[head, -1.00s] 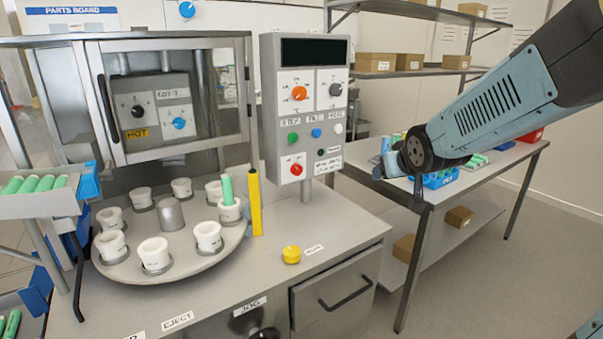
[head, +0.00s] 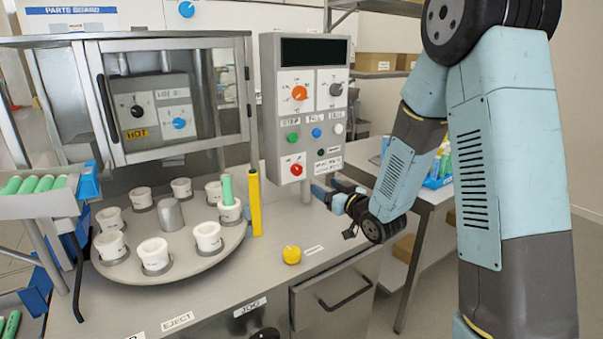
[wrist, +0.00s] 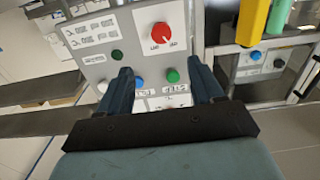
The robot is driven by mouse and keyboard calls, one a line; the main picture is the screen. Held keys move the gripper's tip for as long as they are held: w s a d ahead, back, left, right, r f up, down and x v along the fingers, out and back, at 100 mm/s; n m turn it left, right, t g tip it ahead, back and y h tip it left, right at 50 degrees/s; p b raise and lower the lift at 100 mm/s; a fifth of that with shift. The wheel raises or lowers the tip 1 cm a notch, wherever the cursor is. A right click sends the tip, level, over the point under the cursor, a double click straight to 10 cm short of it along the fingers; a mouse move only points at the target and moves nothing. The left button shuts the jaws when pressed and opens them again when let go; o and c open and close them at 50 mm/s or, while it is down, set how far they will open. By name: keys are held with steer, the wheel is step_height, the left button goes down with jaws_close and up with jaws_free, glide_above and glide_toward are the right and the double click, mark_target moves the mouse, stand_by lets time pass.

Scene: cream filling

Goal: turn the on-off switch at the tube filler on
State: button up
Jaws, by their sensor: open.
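The tube filler's control panel (head: 303,110) stands upright at the centre of the head view. The red knob (head: 296,169) sits at its lower left; in the wrist view this red knob (wrist: 168,38) has a white label with small markings under it. An orange knob (head: 299,93) and a black knob (head: 335,89) sit higher on the panel. My gripper (head: 325,189) is in front of and below the panel's lower right corner. In the wrist view my gripper (wrist: 160,80) has its fingers apart with nothing between them, and the red knob appears beyond the fingertips.
Green (head: 293,137), blue (head: 316,132) and white buttons sit above the red knob. A yellow button (head: 291,254) is on the counter below. A turntable (head: 150,268) with white cups and a yellow post (head: 255,202) stand to the left.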

mark_target(299, 170)
steer(key=x, duration=1.3)
steer(key=shift+w+a+r, duration=0.1)
steer(key=shift+w+a, duration=0.15)
steer(key=shift+w, duration=0.05)
steer(key=c, duration=0.9)
steer(key=shift+d, duration=0.15)
steer(key=shift+c, duration=0.6)
